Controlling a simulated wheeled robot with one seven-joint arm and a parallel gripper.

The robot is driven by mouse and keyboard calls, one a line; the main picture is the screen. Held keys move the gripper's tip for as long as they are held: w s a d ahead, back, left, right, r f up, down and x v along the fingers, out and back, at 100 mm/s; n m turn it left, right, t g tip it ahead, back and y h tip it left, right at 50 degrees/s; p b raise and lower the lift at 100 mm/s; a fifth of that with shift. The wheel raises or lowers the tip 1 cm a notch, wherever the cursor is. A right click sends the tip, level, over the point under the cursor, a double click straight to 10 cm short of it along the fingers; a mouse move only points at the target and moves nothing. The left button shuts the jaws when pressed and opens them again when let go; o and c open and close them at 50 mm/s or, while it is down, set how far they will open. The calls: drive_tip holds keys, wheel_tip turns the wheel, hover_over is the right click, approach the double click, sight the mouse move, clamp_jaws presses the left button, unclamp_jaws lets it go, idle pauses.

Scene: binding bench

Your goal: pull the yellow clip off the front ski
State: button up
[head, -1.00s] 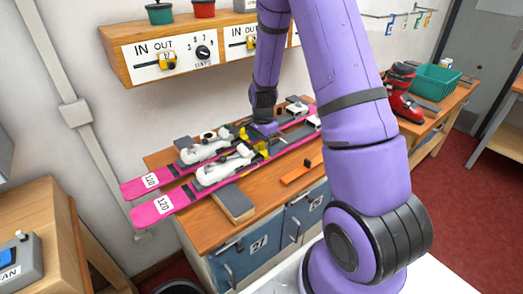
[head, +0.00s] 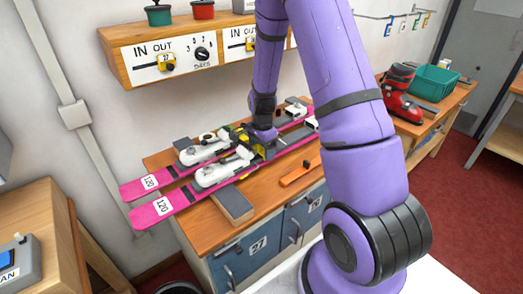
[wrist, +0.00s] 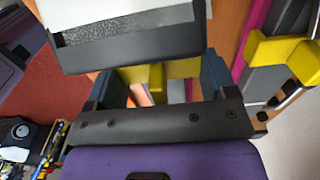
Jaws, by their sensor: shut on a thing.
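Two pink skis lie side by side on the bench, each with a white and black binding. The front ski (head: 165,207) carries a 120 label; the back ski (head: 140,187) lies behind it. My gripper (head: 264,147) is low over the front ski, just right of its white binding part. In the wrist view my gripper (wrist: 160,80) is shut on the yellow clip (wrist: 182,68), which shows between the two fingers, partly hidden by the dark binding part. Another yellow clip (wrist: 275,48) with a metal rod is at the right, outside the fingers.
A grey-topped block (head: 233,205) and an orange tool (head: 300,173) lie on the wooden bench (head: 205,235) in front of the skis. A shelf with IN OUT panels (head: 170,55) hangs above. A red boot (head: 398,95) and green bin (head: 432,84) stand on the bench beyond my arm.

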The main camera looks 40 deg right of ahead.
wheel_tip(320, 180, up, 16)
drive_tip(key=shift+f, duration=0.15)
idle(1.3)
